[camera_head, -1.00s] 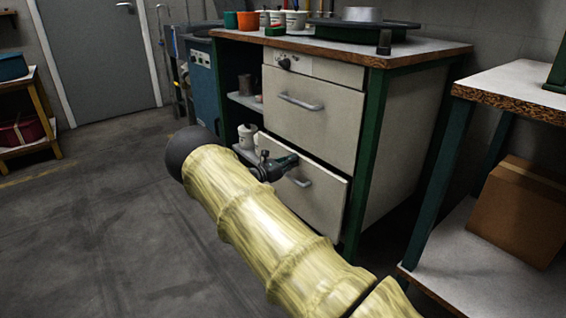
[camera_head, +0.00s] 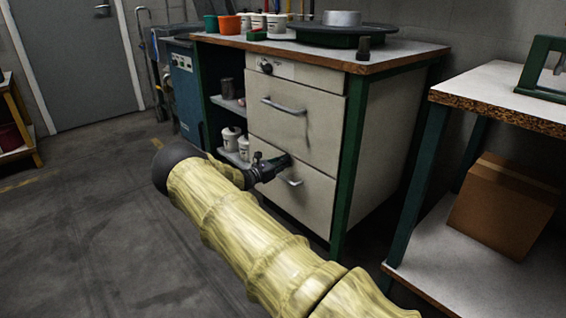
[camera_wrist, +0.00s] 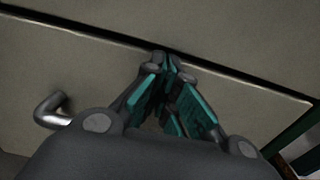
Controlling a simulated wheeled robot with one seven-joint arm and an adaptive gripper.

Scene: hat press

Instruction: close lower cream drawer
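The lower cream drawer (camera_head: 305,207) is in the cabinet under the workbench. Its front looks flush or nearly flush with the drawer above, with a thin dark gap along its top edge. Its metal handle (camera_head: 293,182) shows just below my gripper (camera_head: 286,161). In the wrist view the lower drawer front (camera_wrist: 245,97) fills the middle, with the handle (camera_wrist: 50,110) at left. My gripper (camera_wrist: 167,64) has its teal-padded fingers together at the tips, with nothing seen between them. The tips are at the drawer front's top edge; whether they touch is unclear.
The upper cream drawer (camera_head: 295,118) is shut above. Open shelves with white pots (camera_head: 230,138) are at left of the drawers. A green bench leg (camera_head: 348,165) stands at right. A second table (camera_head: 490,90) with a cardboard box (camera_head: 505,205) is farther right. Floor at left is clear.

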